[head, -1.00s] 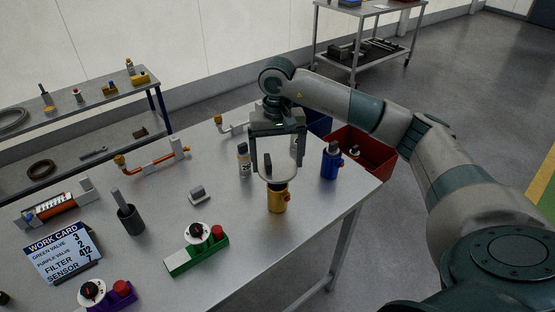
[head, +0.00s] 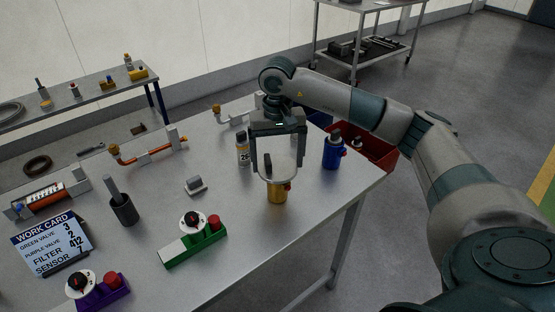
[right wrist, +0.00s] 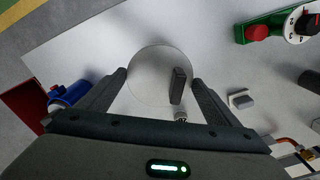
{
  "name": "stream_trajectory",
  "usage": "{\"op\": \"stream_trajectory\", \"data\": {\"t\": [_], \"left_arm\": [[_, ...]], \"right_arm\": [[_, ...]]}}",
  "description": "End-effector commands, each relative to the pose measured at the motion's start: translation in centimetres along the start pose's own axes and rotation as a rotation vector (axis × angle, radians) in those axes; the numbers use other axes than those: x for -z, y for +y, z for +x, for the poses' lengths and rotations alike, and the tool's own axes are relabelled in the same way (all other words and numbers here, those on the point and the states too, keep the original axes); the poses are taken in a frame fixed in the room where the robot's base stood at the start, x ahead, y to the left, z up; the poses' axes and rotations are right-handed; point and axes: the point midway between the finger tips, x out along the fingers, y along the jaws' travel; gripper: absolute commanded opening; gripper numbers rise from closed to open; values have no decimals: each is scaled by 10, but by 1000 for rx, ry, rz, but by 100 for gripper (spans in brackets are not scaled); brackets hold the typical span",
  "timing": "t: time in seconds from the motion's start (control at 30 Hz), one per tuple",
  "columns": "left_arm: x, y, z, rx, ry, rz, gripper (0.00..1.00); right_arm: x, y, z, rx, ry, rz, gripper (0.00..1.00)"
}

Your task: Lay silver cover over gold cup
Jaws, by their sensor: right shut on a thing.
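The silver cover (head: 278,168) is a pale round disc with a dark upright tab on it. My right gripper (head: 276,165) is shut on it, one finger at each side of the rim; the cover also shows between the fingers in the right wrist view (right wrist: 150,85). The gold cup (head: 277,192) stands on the metal table directly below the cover in the head view, with a small red part on its right side. The cover hides the cup's top, so I cannot tell whether the two touch. In the right wrist view the cup is hidden. My left gripper is not in view.
A blue canister (head: 333,152) stands right of the cup and a small labelled bottle (head: 242,150) behind left. A green block with a dial (head: 195,243) is in front left, and a grey block (head: 195,186) farther left. A red bin (head: 378,150) is beyond the table's right edge.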

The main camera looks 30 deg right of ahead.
Motion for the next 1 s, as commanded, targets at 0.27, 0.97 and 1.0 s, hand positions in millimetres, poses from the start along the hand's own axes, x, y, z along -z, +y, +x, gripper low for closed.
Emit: {"op": "stream_trajectory", "data": {"t": [0.27,0.97,1.0], "left_arm": [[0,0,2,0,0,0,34],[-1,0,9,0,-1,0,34],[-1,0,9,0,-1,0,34]], "right_arm": [[0,0,1,1,1,0,54],[0,0,2,1,1,0,54],[0,0,2,1,1,0,54]]}}
